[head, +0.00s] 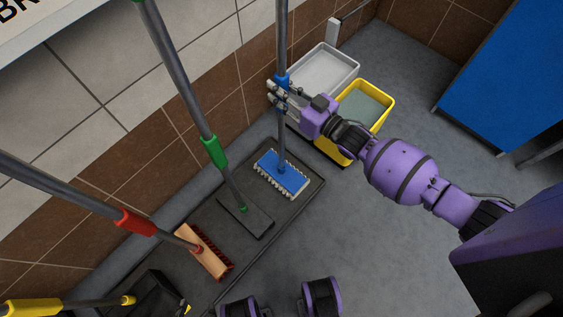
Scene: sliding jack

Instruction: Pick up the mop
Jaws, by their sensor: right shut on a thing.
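The mop has a grey pole (281,135) with a blue collar and a blue head (283,172) fringed in white. It stands upright, its head on the dark tray at the wall. My right gripper (279,93) comes in from the right and is shut on the mop's pole at the blue collar. The top of the pole runs out of the picture. My left gripper is not in view.
A green-collared squeegee-like tool (214,152), a red-collared broom (207,257) and a yellow-handled dustpan (155,296) stand left of the mop on the dark tray (300,183). A yellow bucket (384,116) and a grey bin (325,72) stand behind my right forearm.

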